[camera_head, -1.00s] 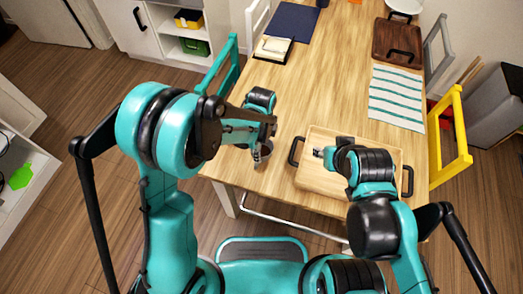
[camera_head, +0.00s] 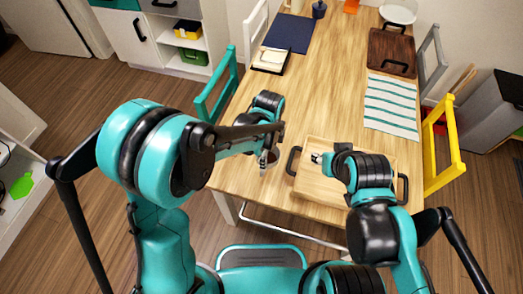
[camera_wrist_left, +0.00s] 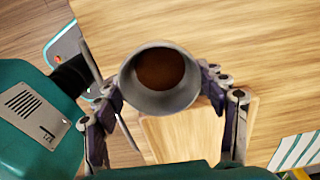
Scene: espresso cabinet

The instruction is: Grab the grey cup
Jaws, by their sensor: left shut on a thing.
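The grey cup (camera_wrist_left: 178,101) is round, with brown liquid inside. In the left wrist view it is seen from above, between the fingers of my left gripper (camera_wrist_left: 162,88), which press on both sides of it. In the head view my left gripper (camera_head: 268,158) is at the table's near left edge, and the cup (camera_head: 273,161) is partly hidden by it. I cannot tell whether the cup's base touches the table. My right gripper (camera_head: 316,157) is over the wooden tray, away from the cup; its jaw state is unclear.
The light wooden tray (camera_head: 313,188) with dark handles lies right of the cup. A striped cloth (camera_head: 391,105), a dark wooden tray (camera_head: 391,52), a dark blue mat (camera_head: 289,33) and a notepad (camera_head: 271,60) lie farther back. The table's middle (camera_head: 325,90) is clear.

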